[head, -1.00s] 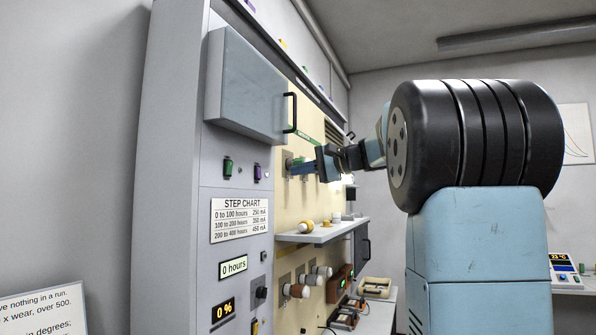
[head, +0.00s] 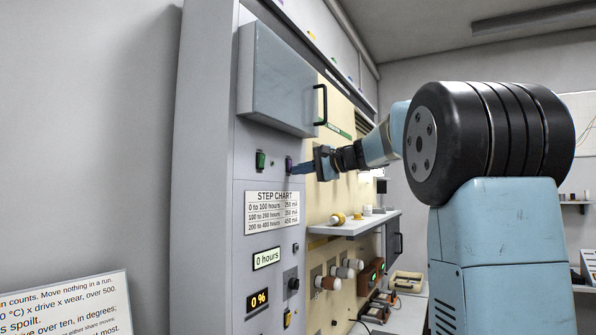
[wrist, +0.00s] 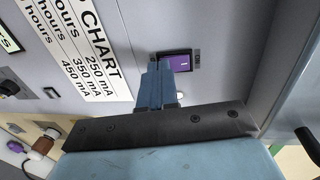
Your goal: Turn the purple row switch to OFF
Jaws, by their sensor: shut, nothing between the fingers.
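The purple row switch (head: 289,164) is a small dark-framed rocker on the grey panel, right of a green switch (head: 260,160). In the wrist view the purple switch (wrist: 182,63) shows a small white mark on its face, and part of its frame is behind my fingertips. My gripper (head: 296,169) is shut and empty, its blue fingers pointing at the panel. In the wrist view my gripper (wrist: 160,66) has its tips right beside the purple face. I cannot tell whether they touch it.
A blue-grey cabinet door (head: 275,80) with a black handle (head: 320,104) juts out above the switches. The step chart (head: 272,212) is below them. A shelf (head: 352,228) with small parts sticks out lower right. A white knob-like piece (wrist: 181,97) shows near my fingers.

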